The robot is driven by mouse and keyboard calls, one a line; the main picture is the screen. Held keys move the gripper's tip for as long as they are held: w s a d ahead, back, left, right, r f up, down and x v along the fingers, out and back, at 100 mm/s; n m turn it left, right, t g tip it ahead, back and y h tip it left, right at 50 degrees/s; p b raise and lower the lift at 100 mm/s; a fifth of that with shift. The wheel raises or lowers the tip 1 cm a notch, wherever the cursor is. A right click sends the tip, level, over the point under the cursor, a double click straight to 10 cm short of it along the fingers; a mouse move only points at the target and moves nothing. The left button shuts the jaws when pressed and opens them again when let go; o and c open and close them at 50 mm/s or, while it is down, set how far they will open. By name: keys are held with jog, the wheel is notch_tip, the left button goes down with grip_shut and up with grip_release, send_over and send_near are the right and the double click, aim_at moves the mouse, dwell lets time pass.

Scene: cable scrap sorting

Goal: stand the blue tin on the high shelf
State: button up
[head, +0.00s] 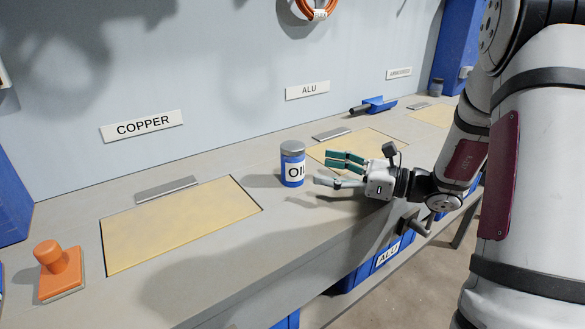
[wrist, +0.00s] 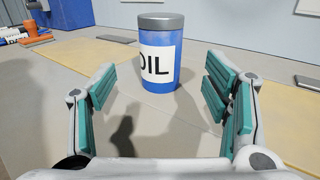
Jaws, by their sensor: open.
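The blue tin (head: 292,170) has a grey lid and a white label reading OIL. It stands upright on the grey bench between two yellow panels. In the wrist view the blue tin (wrist: 160,75) stands ahead of the fingers, slightly left of the middle. My gripper (head: 340,170) is open and empty, low over the bench to the right of the tin, with its fingers pointing toward it. In the wrist view my gripper (wrist: 165,95) shows its teal pads spread apart, with the tin beyond them. No high shelf is clearly visible in either view.
The bench (head: 225,235) holds a yellow panel (head: 180,225) below the COPPER sign (head: 141,126). An orange stamp-like tool (head: 59,268) stands at the left. A blue-handled tool (head: 374,105) lies near the wall. A blue ALU bin (head: 385,258) sits below the bench edge.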

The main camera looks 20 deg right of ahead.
aim_at(304, 162)
jog(key=b+x, duration=0.2)
jog(key=x, duration=0.6)
jog(key=shift+w+a+r, duration=0.1)
jog(key=shift+w, duration=0.1)
jog(key=shift+c, duration=0.2)
jog(key=c, duration=1.5)
jog(key=shift+r, duration=0.15)
jog(key=shift+c, duration=0.2)
